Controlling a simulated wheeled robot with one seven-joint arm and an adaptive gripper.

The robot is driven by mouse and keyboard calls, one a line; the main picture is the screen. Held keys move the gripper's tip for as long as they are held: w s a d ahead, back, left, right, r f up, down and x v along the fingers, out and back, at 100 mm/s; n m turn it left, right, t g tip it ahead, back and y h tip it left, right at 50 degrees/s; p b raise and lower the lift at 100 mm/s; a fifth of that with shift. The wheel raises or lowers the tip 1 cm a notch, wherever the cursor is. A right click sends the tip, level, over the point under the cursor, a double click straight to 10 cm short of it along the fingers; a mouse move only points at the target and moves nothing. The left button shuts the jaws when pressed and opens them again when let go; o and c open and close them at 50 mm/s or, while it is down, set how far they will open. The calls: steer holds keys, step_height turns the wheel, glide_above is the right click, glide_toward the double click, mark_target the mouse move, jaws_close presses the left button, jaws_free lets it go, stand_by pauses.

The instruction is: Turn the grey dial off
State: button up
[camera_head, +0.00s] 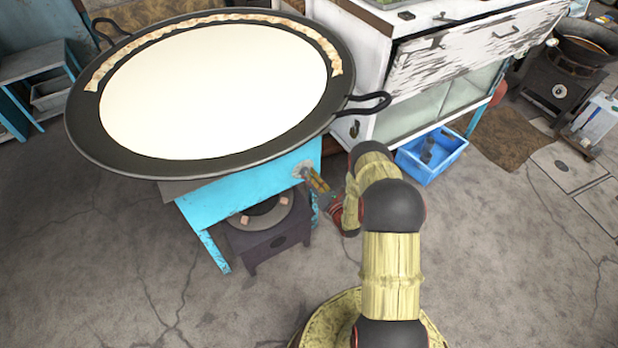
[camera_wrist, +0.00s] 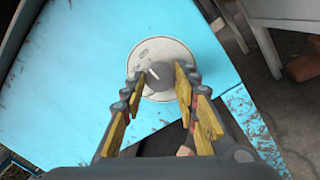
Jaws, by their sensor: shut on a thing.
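The grey dial (camera_wrist: 158,76) sits on a pale round plate (camera_wrist: 146,52) on the blue stand's panel, seen in the wrist view. A light mark on the dial slants from upper left. My gripper (camera_wrist: 158,84) has its two fingers on either side of the dial and is shut on it. In the head view my gripper (camera_head: 316,180) reaches the right side of the blue stand (camera_head: 250,195) below the pan's rim.
A dark burner (camera_head: 275,240) stands underneath. A white cabinet (camera_head: 365,50) and a blue crate (camera_head: 430,165) are to the right. The floor in front is clear.

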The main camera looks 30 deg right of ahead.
stand_by(0.5)
steer(key=o, duration=1.2)
steer(key=shift+c, duration=0.2)
steer(key=s+d, duration=0.1)
steer(key=s, duration=1.1)
steer(key=shift+f, duration=0.3)
